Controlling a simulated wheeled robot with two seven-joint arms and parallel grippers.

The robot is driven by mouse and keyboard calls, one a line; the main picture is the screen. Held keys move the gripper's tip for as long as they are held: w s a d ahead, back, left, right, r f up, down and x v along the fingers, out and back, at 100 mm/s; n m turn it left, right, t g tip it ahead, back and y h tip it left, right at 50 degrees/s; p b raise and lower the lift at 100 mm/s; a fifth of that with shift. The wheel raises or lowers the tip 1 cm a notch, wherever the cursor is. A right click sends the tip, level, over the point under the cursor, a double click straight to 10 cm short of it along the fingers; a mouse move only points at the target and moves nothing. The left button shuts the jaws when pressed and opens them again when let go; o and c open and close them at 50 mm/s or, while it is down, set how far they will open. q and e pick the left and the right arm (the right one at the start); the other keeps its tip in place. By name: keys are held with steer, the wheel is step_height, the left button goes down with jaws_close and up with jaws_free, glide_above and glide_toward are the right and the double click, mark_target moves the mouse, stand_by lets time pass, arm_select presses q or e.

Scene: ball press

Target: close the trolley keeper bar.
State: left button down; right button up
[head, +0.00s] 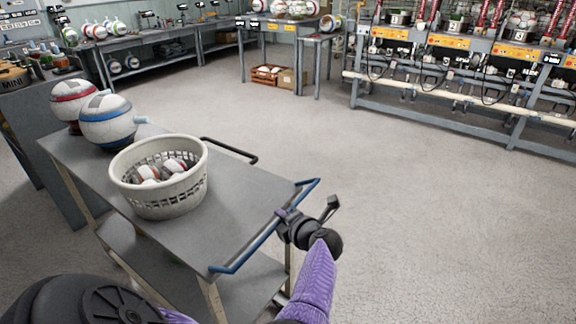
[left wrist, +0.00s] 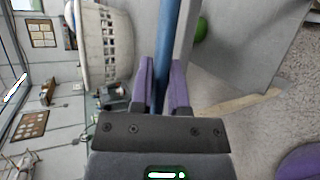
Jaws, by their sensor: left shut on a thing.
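The grey trolley (head: 236,208) stands at the left of the head view. The blue keeper bar (head: 250,248) runs along its right end, with short arms at both ends, slightly out from the top's edge. My left gripper (head: 283,213) is shut on this bar, right of its middle. In the left wrist view the blue bar (left wrist: 168,50) runs between the purple fingers of my left gripper (left wrist: 162,88). The fingers hide part of the bar there. My right gripper is not in view.
A white basket (head: 160,205) holding several balls stands on the trolley top. Two large balls, one blue-banded (head: 107,125) and one red-banded (head: 75,100), sit behind it. A black handle (head: 230,148) juts from the trolley's far side. The floor (head: 400,200) to the right is clear.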

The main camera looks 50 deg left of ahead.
arm_select(q)
steer(key=shift+s+a+r+n+h+p, duration=0.25)
steer(key=shift+a+r+h+p, duration=0.5)
steer(key=shift+a+p, duration=0.65)
steer(key=shift+s+a+r+n+h+p, duration=0.15)
steer(key=shift+s+a+r+h+p, duration=0.25)
steer(key=shift+a+h+p, duration=0.9)
steer(key=shift+s+a+r+n+h+p, duration=0.3)
steer(key=shift+a+r+p, duration=0.5)
steer(key=shift+p, duration=1.15)
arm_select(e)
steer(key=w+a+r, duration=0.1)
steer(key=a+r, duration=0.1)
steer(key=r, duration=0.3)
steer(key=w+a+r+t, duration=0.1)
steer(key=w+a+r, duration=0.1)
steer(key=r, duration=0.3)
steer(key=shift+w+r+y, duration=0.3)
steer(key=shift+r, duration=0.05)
arm_select(q)
steer(key=shift+w+a, duration=0.1)
steer(key=shift+a, duration=0.05)
steer(key=c, duration=0.6)
jaws_free()
